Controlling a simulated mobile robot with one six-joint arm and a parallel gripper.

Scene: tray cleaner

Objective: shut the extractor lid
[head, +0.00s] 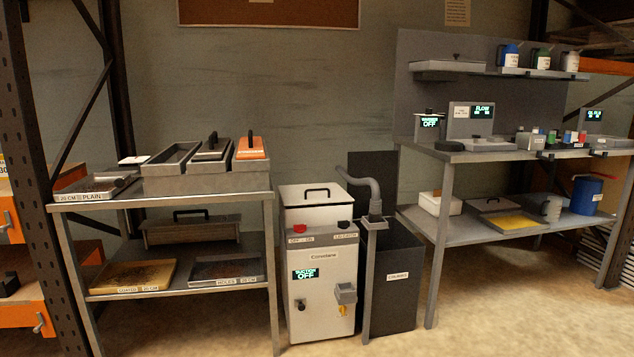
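The extractor (320,262) is a white cabinet on the floor between two benches. Its front display reads SUCTION OFF. A white lid (318,197) with a black handle (317,190) lies at its top; I cannot tell from here whether it is fully seated. To its right stands a dark grey bin (398,285) with a small label. A dark flat panel (372,172) stands upright behind the bin; I cannot tell if it is a raised lid. A grey hose (362,185) bends down in front of that panel. My gripper is not in view.
The left bench (160,198) holds grey trays and an orange block (250,148). The right bench (480,152) holds devices and small bottles. A dark rack post (38,150) stands at the far left. The floor (480,300) at front right is clear.

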